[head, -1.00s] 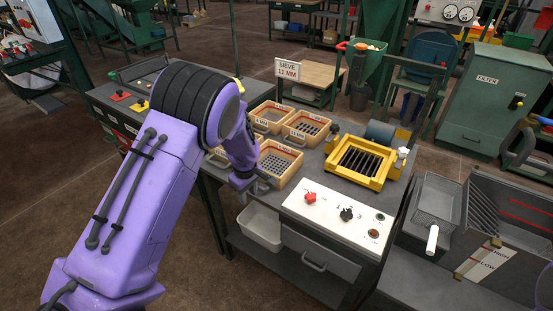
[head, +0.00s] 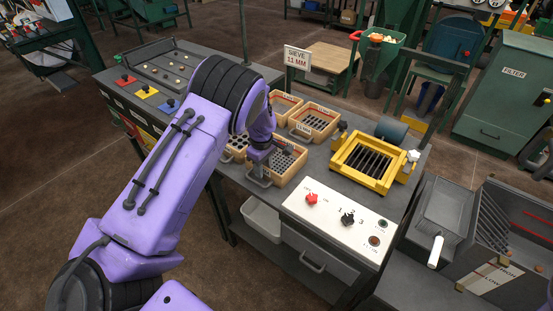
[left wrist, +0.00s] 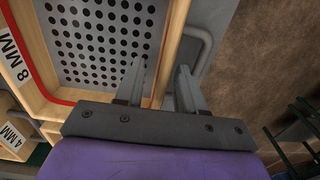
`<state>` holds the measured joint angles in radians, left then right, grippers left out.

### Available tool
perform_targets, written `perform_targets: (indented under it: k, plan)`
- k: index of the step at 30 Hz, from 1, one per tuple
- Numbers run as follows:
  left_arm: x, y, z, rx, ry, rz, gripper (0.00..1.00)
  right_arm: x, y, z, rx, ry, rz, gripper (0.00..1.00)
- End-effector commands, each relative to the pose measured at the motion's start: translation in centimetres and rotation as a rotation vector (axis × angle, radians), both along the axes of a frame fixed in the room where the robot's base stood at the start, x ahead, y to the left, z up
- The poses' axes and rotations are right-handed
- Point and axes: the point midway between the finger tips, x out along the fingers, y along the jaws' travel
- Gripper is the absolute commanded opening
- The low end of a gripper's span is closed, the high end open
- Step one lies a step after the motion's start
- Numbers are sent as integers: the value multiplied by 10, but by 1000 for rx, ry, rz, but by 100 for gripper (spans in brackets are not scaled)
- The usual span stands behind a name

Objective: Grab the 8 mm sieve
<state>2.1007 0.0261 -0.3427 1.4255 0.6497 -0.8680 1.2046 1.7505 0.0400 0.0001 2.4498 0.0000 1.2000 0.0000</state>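The 8 mm sieve (head: 286,163) is a wooden-framed tray with a perforated grey plate, at the front right of a group of sieves on the bench. In the left wrist view its plate (left wrist: 105,35), red inner line and "8 MM" label show clearly. A grey handle (left wrist: 205,45) sticks out from its side. My left gripper (head: 262,168) is at the sieve's near left side. In the left wrist view the gripper's fingers (left wrist: 161,72) are apart, one over the plate and one outside, with the wooden wall between them. My right gripper is not in view.
Other sieves stand close by, including the 11 mm one (head: 313,121); a "4 MM" label (left wrist: 12,137) shows beside the 8 mm sieve. A sign reads "SIEVE 11 MM" (head: 297,58). A yellow frame (head: 367,163) and white control panel (head: 338,219) lie to the right.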

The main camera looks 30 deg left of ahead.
Motion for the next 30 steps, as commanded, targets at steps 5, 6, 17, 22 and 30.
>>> perform_targets:
  k: [5,6,17,22,30]
  plan:
    - [0,-1,-10,0,0,-3,38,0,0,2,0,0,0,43]
    - [1,-1,-10,0,-1,-3,38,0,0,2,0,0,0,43]
    - [0,-1,-11,0,0,-2,38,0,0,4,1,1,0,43]
    - [1,-1,-13,1,-1,-2,38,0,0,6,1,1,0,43]
    - [1,-1,-14,1,-1,-3,38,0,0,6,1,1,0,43]
